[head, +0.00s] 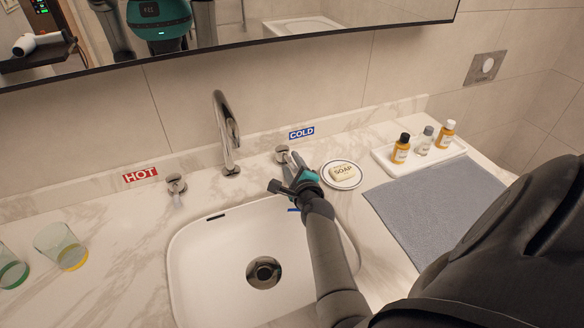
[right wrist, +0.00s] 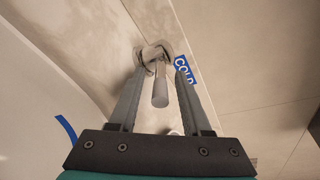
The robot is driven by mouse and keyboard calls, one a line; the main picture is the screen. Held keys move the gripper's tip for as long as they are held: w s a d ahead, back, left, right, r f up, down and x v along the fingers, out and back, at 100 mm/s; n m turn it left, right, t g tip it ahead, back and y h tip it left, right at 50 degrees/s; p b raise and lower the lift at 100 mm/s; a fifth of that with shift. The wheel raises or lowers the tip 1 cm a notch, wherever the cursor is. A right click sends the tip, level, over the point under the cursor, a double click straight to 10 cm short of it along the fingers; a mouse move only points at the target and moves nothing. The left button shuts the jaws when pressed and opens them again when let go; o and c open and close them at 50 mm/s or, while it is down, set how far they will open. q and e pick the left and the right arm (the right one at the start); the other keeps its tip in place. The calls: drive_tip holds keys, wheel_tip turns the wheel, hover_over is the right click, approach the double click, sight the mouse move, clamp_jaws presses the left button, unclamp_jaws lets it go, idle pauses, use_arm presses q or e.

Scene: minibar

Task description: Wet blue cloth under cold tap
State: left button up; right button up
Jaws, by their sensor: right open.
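The cold tap handle (head: 282,154) stands on the counter below the blue COLD label (head: 301,133). My right gripper (head: 281,175) is open in front of it. In the right wrist view the handle's lever (right wrist: 160,85) lies between the two open fingers (right wrist: 160,70); I cannot tell whether they touch it. A small blue strip, perhaps an edge of the blue cloth (head: 293,210), shows beside my right gripper at the sink rim; the rest is hidden. A blue strip also shows at the left of the right wrist view (right wrist: 65,130). My left gripper is not in view.
The curved faucet (head: 226,130) stands behind the white sink (head: 205,250), left of my right gripper. The hot handle (head: 176,184) is further left. A soap dish (head: 341,185), bottle tray (head: 455,148) and grey mat (head: 430,205) lie right. Two glasses (head: 62,245) stand left.

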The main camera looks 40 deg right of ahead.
clamp_jaws()
idle(0.5)
idle(1.0)
